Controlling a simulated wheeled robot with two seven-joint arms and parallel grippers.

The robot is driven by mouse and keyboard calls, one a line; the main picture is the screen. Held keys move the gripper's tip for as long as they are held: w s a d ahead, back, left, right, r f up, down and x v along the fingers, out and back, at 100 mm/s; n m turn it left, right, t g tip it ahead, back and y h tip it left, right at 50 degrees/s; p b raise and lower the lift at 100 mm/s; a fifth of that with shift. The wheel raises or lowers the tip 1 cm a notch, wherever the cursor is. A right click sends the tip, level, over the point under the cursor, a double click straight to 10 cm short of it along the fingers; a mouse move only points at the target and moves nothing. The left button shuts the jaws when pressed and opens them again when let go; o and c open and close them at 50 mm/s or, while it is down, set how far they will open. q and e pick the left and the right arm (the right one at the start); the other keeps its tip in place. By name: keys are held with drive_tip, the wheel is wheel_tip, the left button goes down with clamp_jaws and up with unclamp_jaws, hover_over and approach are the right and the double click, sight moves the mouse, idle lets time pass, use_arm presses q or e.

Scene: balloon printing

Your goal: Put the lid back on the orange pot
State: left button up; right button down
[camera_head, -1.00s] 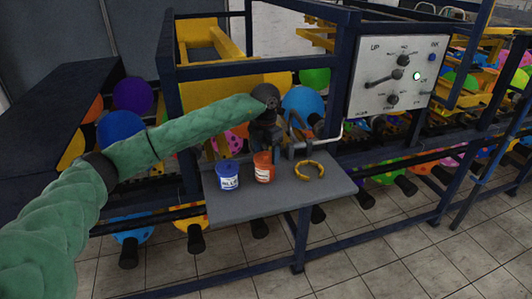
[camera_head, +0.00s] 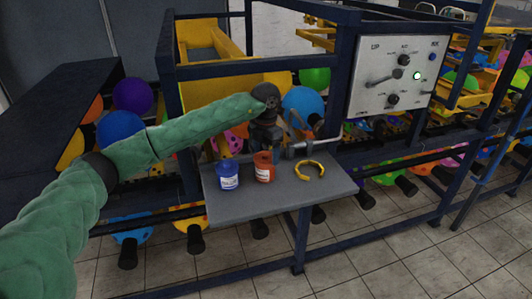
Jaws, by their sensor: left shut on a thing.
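The orange pot (camera_head: 264,169) stands upright on a small grey shelf (camera_head: 300,195). A blue pot (camera_head: 228,176) stands to its left on the same shelf. My left gripper (camera_head: 268,148) is just above and behind the orange pot, at the end of my green-sleeved arm. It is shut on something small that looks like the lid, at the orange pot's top. The dark gripper blends with its surroundings, so I cannot tell whether the lid touches the rim. My right gripper is not in view.
A yellow open ring (camera_head: 309,171) lies on the shelf to the right. A grey bar (camera_head: 318,143) sticks out behind the shelf. A control panel (camera_head: 397,75) and dark blue frame posts stand around. The shelf's front edge is clear.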

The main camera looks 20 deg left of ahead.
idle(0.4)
use_arm(q)
drive_tip(key=o, duration=1)
drive_tip(key=shift+o, duration=0.3)
drive_tip(key=shift+r, duration=0.1)
drive_tip(key=shift+r+p, duration=0.45)
drive_tip(key=shift+r, duration=2.95)
clamp_jaws()
drive_tip(key=shift+f+b, duration=2.15)
drive_tip(key=shift+f, duration=0.85)
